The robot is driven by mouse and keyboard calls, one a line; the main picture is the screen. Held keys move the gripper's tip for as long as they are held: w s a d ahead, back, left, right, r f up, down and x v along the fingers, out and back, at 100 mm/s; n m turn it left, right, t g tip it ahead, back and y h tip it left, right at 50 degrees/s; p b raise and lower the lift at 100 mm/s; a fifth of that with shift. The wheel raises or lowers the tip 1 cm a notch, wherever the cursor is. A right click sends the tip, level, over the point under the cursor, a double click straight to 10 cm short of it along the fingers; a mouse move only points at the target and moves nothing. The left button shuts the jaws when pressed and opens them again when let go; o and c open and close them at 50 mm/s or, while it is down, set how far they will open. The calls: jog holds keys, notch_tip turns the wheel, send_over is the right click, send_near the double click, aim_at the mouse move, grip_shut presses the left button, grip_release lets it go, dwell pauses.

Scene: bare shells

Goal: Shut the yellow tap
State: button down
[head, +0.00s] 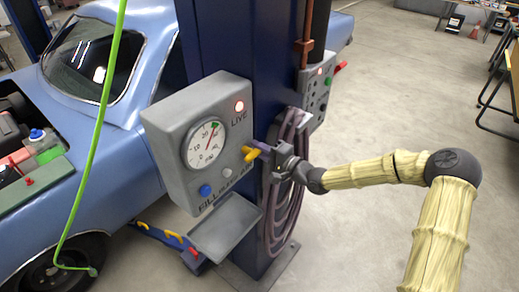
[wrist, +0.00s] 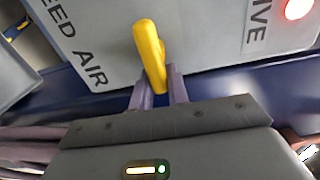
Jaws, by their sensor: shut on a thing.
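The yellow tap (head: 252,154) is a lever handle on the right side of the grey gauge box (head: 160,130) on the dark blue column. In the wrist view the yellow tap (wrist: 150,50) stands out from the box, its near end between my fingers. My gripper (head: 262,150) reaches in from the right and is shut on the tap. In the wrist view the two purple fingers of my gripper (wrist: 160,88) press on both sides of the handle. The tap's pivot is hard to make out.
Coiled hoses (head: 292,190) hang on the column just below my gripper. A second grey box (head: 319,92) with a red lever sits behind. A grey tray (head: 226,228) is below the gauge. A blue car (head: 110,150) stands left; a green hose (head: 95,150) hangs in front.

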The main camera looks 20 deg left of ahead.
jog(key=c, duration=1.4)
grip_release()
jog(key=shift+o, duration=0.2)
jog(key=shift+d, duration=0.1)
jog(key=b+v, duration=0.5)
jog(key=v, duration=1.2)
jog(key=shift+d+b, duration=0.15)
jog(key=shift+b, duration=0.2)
